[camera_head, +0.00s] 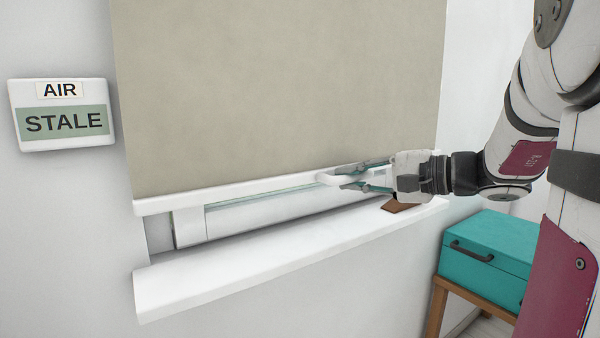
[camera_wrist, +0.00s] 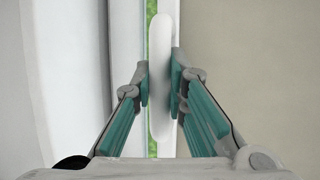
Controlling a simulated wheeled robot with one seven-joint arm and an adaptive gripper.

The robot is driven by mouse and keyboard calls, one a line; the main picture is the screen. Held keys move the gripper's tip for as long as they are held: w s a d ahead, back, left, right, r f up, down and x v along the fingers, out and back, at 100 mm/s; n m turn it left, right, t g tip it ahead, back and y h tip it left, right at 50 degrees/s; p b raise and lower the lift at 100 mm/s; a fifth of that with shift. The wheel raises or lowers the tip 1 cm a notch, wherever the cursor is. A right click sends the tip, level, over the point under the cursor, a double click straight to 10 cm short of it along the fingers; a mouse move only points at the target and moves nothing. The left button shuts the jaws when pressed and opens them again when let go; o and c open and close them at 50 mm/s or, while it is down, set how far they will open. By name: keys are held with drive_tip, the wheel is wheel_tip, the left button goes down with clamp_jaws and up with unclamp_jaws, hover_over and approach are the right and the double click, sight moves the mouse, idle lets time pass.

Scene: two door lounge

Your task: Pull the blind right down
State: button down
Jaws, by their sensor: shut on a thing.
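The beige blind (camera_head: 280,90) covers most of the window, with a white bottom bar (camera_head: 230,194) a little above the white sill (camera_head: 280,257). A strip of window frame shows in the gap below the bar. A white pull handle (camera_head: 330,178) is on the bar, right of its middle. My gripper (camera_head: 358,177) reaches in from the right and is shut on the handle. In the wrist view the white handle (camera_wrist: 160,75) stands between the two teal fingers (camera_wrist: 160,85), with the blind's cloth (camera_wrist: 255,60) to the right.
A small brown object (camera_head: 397,206) lies on the sill's right part, below my gripper. A teal box (camera_head: 488,255) stands on a wooden stand at the lower right. A wall panel (camera_head: 62,115) at the left reads "AIR STALE". The sill's left and middle are clear.

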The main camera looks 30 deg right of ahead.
drive_tip(key=shift+s+f+b, duration=0.1)
drive_tip(key=shift+f+b, duration=1.65)
drive_tip(key=shift+f, duration=0.9)
drive_tip(key=c, duration=1.6)
unclamp_jaws()
drive_tip(key=shift+d+f, duration=0.1)
drive_tip(key=shift+o, duration=0.2)
drive_tip(key=shift+r, duration=0.25)
drive_tip(key=v, duration=1.1)
drive_tip(key=shift+s+r, duration=0.2)
drive_tip(key=shift+s, duration=0.2)
drive_tip(key=shift+d, duration=0.1)
